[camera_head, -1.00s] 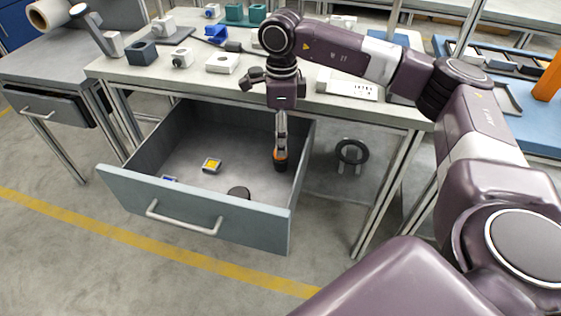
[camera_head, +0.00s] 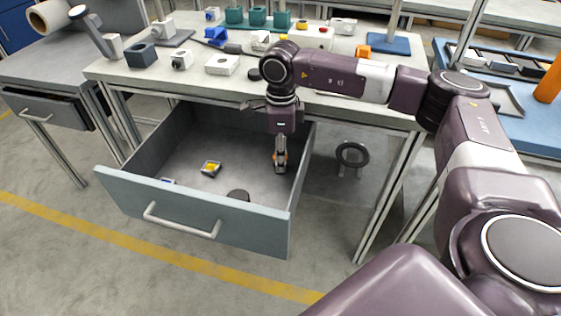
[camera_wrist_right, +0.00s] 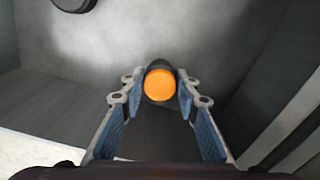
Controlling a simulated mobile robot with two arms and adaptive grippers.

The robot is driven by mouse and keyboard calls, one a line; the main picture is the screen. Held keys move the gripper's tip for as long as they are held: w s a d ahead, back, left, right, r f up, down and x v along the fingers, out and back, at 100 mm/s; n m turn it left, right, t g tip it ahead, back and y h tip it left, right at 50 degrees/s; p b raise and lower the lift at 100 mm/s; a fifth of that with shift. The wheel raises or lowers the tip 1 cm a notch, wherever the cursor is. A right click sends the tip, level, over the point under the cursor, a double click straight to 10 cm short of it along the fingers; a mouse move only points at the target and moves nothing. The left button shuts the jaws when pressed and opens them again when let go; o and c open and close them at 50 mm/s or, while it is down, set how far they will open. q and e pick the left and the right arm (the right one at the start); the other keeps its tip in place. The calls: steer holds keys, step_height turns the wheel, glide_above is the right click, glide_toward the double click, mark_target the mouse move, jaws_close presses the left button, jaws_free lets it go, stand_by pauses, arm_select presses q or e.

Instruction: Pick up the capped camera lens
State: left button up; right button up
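The capped camera lens, a short black cylinder with an orange round face, stands in the open drawer (camera_head: 190,228) near its right wall. In the right wrist view the lens (camera_wrist_right: 159,85) lies between my right fingertips, its orange face towards the camera. My right gripper (camera_head: 280,168) points down over it and hides most of it in the head view. In the wrist view its two fingers (camera_wrist_right: 159,88) are spread on either side of the lens; I cannot tell whether they touch it. My left gripper is not in view.
The drawer also holds a dark round disc (camera_head: 238,195), a small yellow-centred block (camera_head: 211,168) and a blue item (camera_head: 167,181). The drawer walls stand close around my right gripper. The tabletop above carries several parts, including a dark block (camera_head: 142,55).

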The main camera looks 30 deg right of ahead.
steer(key=c, duration=0.4)
steer(key=shift+c, duration=0.2)
steer(key=shift+r, duration=0.1)
